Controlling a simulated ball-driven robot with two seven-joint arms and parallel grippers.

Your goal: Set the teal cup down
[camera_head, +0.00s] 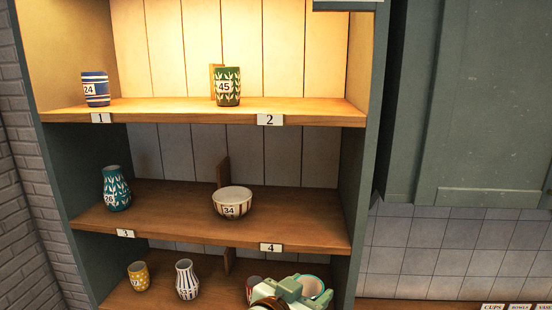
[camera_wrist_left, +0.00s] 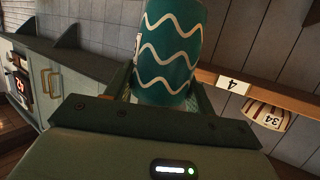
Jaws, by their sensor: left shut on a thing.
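The teal cup (camera_wrist_left: 168,50) with white wavy lines is held between the fingers of my left gripper (camera_wrist_left: 166,92), which fills the lower wrist view. In the head view the cup (camera_head: 315,286) shows its rim and pale inside at the bottom, with my left gripper (camera_head: 290,288) against it. They are in front of the lowest visible shelf, below label 4 (camera_head: 270,247). The underside of the cup and any contact with the shelf are hidden. My right gripper is not in view.
A dark red piece (camera_head: 254,283) is partly hidden behind my gripper. The lowest shelf also holds a yellow dotted cup (camera_head: 138,276) and a striped vase (camera_head: 187,279). Above stand bowl 34 (camera_head: 232,202), teal vase 26 (camera_head: 116,188), blue cup 24 (camera_head: 96,88) and green cup 45 (camera_head: 228,86).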

